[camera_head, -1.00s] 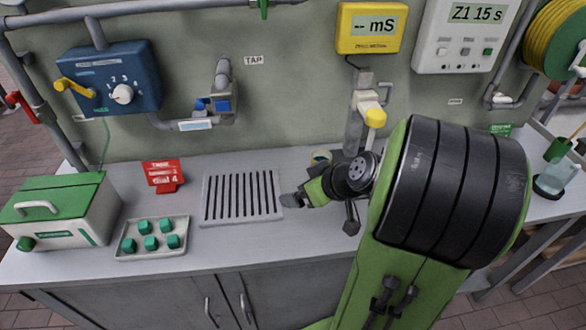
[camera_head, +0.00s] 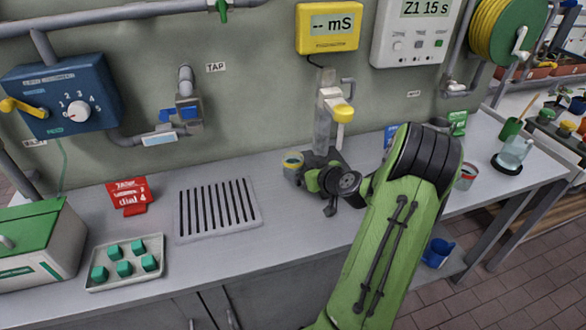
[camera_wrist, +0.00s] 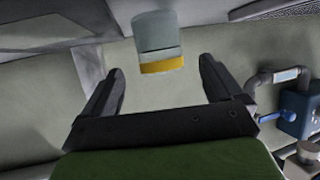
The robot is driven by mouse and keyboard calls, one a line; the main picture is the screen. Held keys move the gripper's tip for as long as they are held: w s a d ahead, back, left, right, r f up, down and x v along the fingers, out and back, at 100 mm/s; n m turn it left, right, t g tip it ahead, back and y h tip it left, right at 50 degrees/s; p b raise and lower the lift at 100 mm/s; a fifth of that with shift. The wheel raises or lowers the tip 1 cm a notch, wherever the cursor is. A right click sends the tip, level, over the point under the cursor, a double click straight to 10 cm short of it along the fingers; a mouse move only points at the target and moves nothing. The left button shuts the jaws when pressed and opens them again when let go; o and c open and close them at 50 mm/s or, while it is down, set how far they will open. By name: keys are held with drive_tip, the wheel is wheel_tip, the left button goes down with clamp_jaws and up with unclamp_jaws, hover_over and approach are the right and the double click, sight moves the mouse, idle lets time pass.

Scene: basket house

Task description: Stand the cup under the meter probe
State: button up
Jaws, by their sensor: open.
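The cup (camera_head: 293,167) is a small grey cylinder with a yellow band near its rim. It stands upright on the counter, left of the meter column's foot. In the wrist view, which is upside down, the cup (camera_wrist: 158,36) is ahead of my gripper (camera_wrist: 162,68), lined up with the gap between the open, empty fingers. In the head view my gripper (camera_head: 312,180) is close beside the cup; its fingertips are hard to make out. The meter probe (camera_head: 343,112), with a yellow cap and pale tip, hangs on the column behind my gripper. The yellow meter (camera_head: 329,27) reads "-- mS".
A tap with a blue handle (camera_head: 187,112) is on the wall. Bare counter lies between grate and cup.

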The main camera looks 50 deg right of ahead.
sight(299, 164)
drive_tip(key=x, duration=0.4)
drive_tip(key=shift+w+d+f, duration=0.1)
drive_tip(key=shift+w+f, duration=0.05)
drive_tip(key=c, duration=1.3)
